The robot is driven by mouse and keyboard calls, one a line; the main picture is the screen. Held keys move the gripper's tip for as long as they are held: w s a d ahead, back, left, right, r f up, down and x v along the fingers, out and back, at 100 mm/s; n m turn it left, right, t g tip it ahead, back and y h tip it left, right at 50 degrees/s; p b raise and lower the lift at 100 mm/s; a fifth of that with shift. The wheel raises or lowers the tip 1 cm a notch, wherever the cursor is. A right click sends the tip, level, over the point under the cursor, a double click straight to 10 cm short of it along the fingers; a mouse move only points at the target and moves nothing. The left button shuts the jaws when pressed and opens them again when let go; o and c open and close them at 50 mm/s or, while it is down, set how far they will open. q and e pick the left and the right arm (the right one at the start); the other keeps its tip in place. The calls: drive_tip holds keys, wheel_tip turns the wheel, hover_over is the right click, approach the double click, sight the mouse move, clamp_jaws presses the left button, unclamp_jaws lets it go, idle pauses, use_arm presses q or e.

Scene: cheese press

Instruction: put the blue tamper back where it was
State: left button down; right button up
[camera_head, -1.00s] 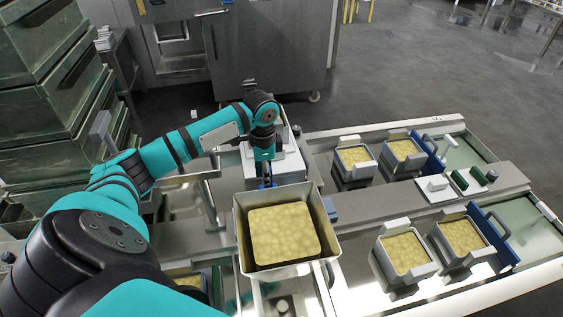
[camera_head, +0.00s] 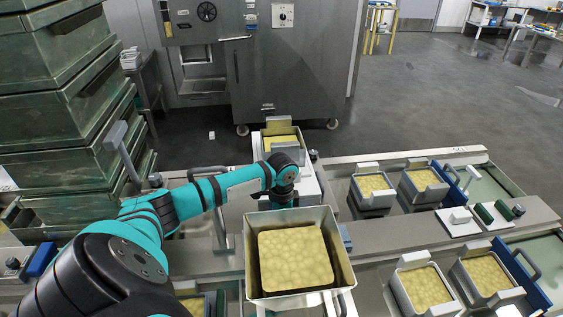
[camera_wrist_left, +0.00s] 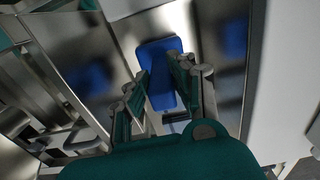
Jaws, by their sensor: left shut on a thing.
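My left gripper (camera_wrist_left: 160,82) is shut on the blue tamper (camera_wrist_left: 160,58), whose flat blue face shows between and beyond the fingers in the left wrist view. It hangs over a shiny metal surface with blurred blue reflections on both sides. In the head view the left gripper (camera_head: 283,202) points down just behind a large metal box holding a yellow cheese block (camera_head: 294,258). The box rim hides the fingertips and the tamper there. I cannot tell whether the tamper touches the surface. My right gripper is not in view.
Several small moulds with yellow cheese stand on the steel counter to the right, beside blue-handled plates (camera_head: 521,272). Another cheese box (camera_head: 281,142) stands behind the arm. Green crates (camera_head: 60,120) are stacked at left. A steel cabinet (camera_head: 290,70) is at the back.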

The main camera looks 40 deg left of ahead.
use_arm(q)
drive_tip(key=shift+f, duration=0.55)
drive_tip(key=shift+f, duration=0.1)
drive_tip(key=c, duration=1.1)
unclamp_jaws()
wheel_tip(320, 180, up, 12)
drive_tip(key=shift+r, duration=0.15)
